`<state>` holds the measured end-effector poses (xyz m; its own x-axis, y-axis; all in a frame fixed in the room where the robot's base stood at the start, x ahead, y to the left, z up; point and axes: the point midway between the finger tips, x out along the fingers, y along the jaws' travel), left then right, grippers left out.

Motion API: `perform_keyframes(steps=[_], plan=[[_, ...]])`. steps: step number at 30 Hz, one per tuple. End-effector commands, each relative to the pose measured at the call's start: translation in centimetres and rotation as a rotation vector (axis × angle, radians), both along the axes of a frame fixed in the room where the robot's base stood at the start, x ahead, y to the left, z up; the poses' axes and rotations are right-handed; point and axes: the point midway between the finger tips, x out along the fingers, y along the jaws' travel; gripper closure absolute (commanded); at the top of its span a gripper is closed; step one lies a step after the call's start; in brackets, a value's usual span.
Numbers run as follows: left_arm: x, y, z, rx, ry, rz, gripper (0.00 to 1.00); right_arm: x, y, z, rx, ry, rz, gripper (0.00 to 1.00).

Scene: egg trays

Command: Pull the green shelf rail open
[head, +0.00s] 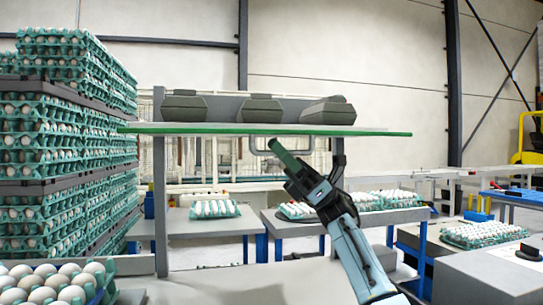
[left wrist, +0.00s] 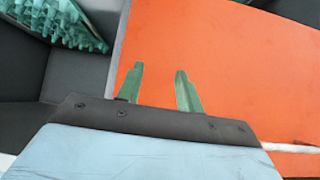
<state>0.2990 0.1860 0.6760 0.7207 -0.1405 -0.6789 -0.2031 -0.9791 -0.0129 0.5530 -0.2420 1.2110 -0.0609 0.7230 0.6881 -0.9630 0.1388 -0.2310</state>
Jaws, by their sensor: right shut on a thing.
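The green shelf rail (head: 375,133) runs along the front edge of a raised shelf in the head view. A pale loop handle (head: 302,152) hangs under its middle. My right gripper (head: 275,144) reaches up from below and is shut on this handle; its fingers cover part of the bar. My left gripper (left wrist: 158,75) shows only in the left wrist view. Its two green fingers are apart with nothing between them, over an orange surface (left wrist: 235,60).
Several dark grey boxes (head: 260,110) stand on the shelf. Tall stacks of green egg trays (head: 60,130) fill the left side. Tables with egg trays (head: 215,209) stand behind and to the right. The left wrist view shows a green tray (left wrist: 60,22) at upper left.

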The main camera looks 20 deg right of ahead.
Motion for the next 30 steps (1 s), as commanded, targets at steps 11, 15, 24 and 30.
perform_keyframes(steps=[11,15,24,30], plan=[[0.74,-0.38,0.67,-0.014,-0.055,-0.005,0.64,-0.17,-0.65,-0.06,-0.004,-0.024,-0.012,1.0],[0.73,-0.38,0.67,-0.014,-0.055,-0.005,0.64,-0.16,-0.64,-0.05,-0.004,-0.024,-0.012,1.0],[0.72,-0.38,0.64,-0.014,-0.054,-0.005,0.64,-0.17,-0.63,-0.06,-0.004,-0.023,-0.011,0.8],[0.66,-0.37,0.63,-0.013,-0.049,-0.005,0.64,-0.12,-0.83,-0.25,-0.004,-0.022,-0.011,0.8]])
